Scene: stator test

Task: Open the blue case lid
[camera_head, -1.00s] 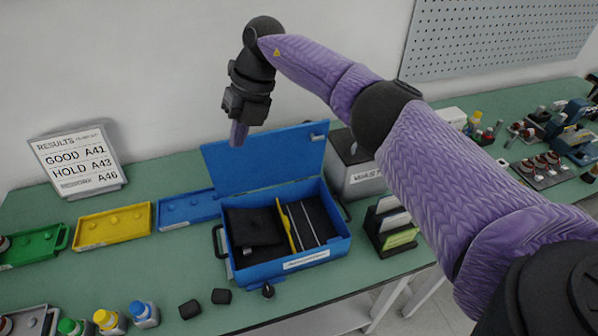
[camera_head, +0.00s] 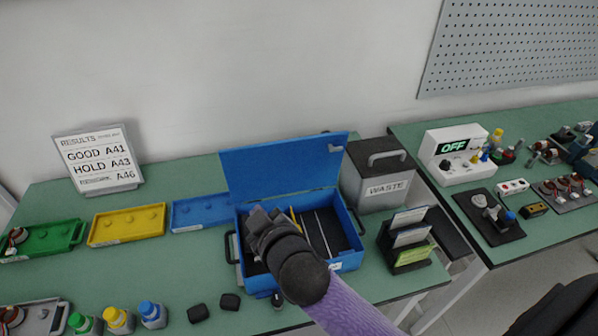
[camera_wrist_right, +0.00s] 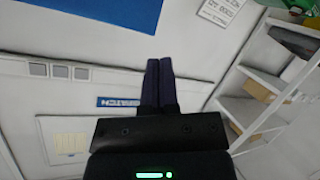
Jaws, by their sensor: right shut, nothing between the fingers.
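The blue case (camera_head: 350,262) stands on the green table. Its lid (camera_head: 285,163) is up, standing open at the back edge and leaning slightly back. Dark compartments and a yellow divider show inside. My right gripper (camera_head: 258,222) is in front of the case in the head view and covers its left compartment and part of the front wall. I cannot tell its height above the case. In the right wrist view the two dark fingers (camera_wrist_right: 159,80) are together with nothing between them. My left gripper is not in view.
A waste bin (camera_head: 375,190) stands right of the case, with a card rack (camera_head: 407,245) before it. Blue (camera_head: 198,211), yellow (camera_head: 127,225) and green (camera_head: 40,240) trays lie to the left. Bottles and two black blocks (camera_head: 198,313) lie at the front. A second table is at right.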

